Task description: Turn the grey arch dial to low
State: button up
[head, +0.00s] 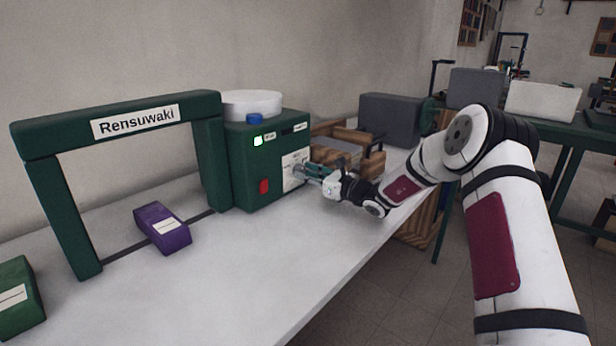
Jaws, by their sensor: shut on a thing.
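A green machine box (242,178) stands on the white table, joined to a green arch (210,160) marked "Rensuwaki". On its right-hand face is a white dial plate (289,179) with small markings too fine to read. My gripper (304,171) is at this plate, level with it, and is shut on the grey dial. The dial itself is mostly hidden by the fingers, so its setting cannot be read.
A purple block (162,228) lies under the arch, and a green block (18,297) is at the left front. A wooden crate (372,165) stands close behind my gripper, with a grey box (390,118) beyond. The table front (250,290) is clear.

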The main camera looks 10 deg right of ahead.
jog(key=n+b, duration=0.5)
jog(key=n, duration=0.1)
jog(key=shift+f+b, duration=0.2)
jog(key=shift+b, duration=0.15)
jog(key=n+b, duration=0.3)
jog(key=b, duration=0.1)
jog(key=shift+n+b, duration=0.6)
jog(key=shift+b, duration=0.3)
jog(key=shift+r+b, duration=0.15)
jog(key=shift+b, duration=0.15)
jog(key=o, duration=1.1)
jog(key=shift+o, duration=0.2)
jog(key=shift+s, duration=0.1)
jog(key=v, duration=1.2)
